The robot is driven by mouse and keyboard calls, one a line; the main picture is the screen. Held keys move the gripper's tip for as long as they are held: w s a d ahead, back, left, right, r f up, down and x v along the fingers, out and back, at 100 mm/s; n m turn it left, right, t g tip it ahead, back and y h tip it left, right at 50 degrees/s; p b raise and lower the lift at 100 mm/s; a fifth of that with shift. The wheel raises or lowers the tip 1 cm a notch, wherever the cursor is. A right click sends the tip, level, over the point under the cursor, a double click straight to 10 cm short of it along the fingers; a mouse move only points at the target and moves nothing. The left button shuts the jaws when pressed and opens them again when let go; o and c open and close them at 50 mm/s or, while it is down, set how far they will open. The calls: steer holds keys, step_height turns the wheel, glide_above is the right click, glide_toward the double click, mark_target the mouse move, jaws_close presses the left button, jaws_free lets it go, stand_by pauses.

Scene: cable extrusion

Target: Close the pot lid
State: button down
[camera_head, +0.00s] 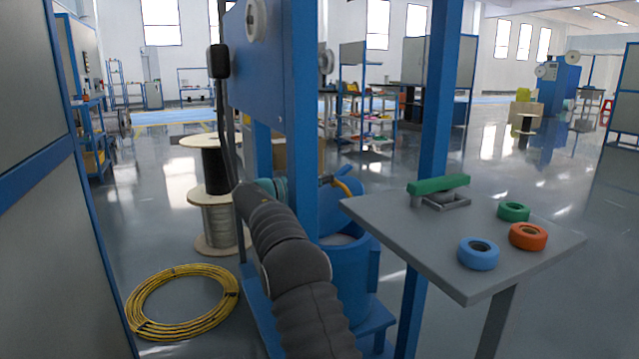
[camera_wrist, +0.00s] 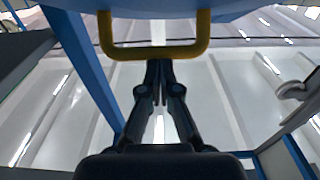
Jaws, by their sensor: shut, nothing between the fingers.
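The blue pot (camera_head: 352,282) stands in the blue frame in the head view, partly hidden by my arm and a post. Its blue lid (camera_head: 356,212) is raised and tilted open above the pot. The lid (camera_wrist: 150,9) also shows along the top of the wrist view. A yellow U-shaped handle (camera_wrist: 125,50) hangs from it and shows small in the head view (camera_head: 343,186). My gripper (camera_wrist: 160,66) is shut and empty, its fingertips at the middle of the handle's bar. I cannot tell whether they touch it.
Blue posts (camera_head: 303,120) and (camera_head: 432,150) rise close around the pot. A grey table (camera_head: 430,240) with tape rolls (camera_head: 478,253) stands to the right. A yellow cable coil (camera_head: 183,302) and a cable spool (camera_head: 215,220) are on the floor at left.

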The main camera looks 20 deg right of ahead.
steer(key=shift+d+f, duration=0.15)
steer(key=shift+d, duration=0.15)
